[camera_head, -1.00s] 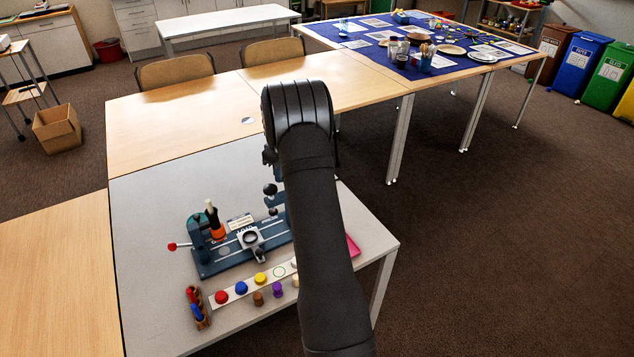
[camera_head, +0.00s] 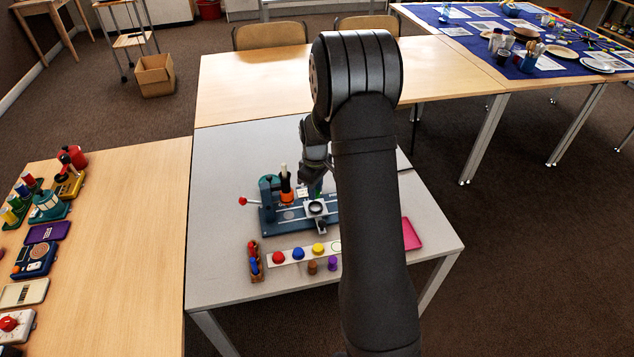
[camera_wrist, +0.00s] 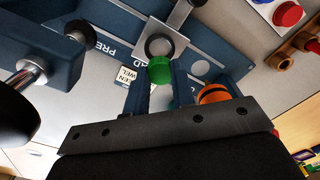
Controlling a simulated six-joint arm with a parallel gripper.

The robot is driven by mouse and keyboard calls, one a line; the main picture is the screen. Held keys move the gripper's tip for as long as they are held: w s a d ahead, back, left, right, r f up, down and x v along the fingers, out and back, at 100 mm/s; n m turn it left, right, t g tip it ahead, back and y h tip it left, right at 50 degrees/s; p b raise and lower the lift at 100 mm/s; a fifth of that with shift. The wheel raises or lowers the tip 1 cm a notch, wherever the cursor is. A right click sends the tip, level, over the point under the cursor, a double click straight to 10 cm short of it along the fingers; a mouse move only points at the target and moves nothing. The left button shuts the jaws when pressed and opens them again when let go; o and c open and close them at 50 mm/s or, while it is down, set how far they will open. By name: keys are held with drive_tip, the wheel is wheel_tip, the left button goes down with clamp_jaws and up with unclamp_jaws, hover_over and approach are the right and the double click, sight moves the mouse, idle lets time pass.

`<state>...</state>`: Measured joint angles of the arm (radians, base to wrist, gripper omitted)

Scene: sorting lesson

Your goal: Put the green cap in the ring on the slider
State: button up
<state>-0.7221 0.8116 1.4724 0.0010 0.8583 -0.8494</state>
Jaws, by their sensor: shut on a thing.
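The green cap (camera_wrist: 160,70) is between the two fingers of my gripper (camera_wrist: 160,85) in the wrist view, and the gripper is shut on it. In the head view the cap shows as a small green spot (camera_head: 318,190) under my gripper, just behind the ring. The dark ring (camera_wrist: 159,46) sits on the pale slider (camera_wrist: 178,16) of the blue press base. The cap is close to the ring in the wrist view, and I cannot tell its height above it. The ring also shows in the head view (camera_head: 316,208).
An orange and black tool with a pale top (camera_head: 286,185) stands left of my gripper. A strip with red, blue and yellow caps (camera_head: 298,254) lies in front. A pink tray (camera_head: 411,233) lies right of my forearm. The grey table (camera_head: 225,170) is bare at left.

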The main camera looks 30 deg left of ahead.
sight(316, 207)
drive_tip(key=shift+f, duration=2.2)
drive_tip(key=shift+f, duration=0.3)
drive_tip(key=o, duration=1.4)
drive_tip(key=shift+r, duration=3.5)
drive_tip(key=shift+f, duration=3.55)
drive_tip(key=shift+r, duration=0.15)
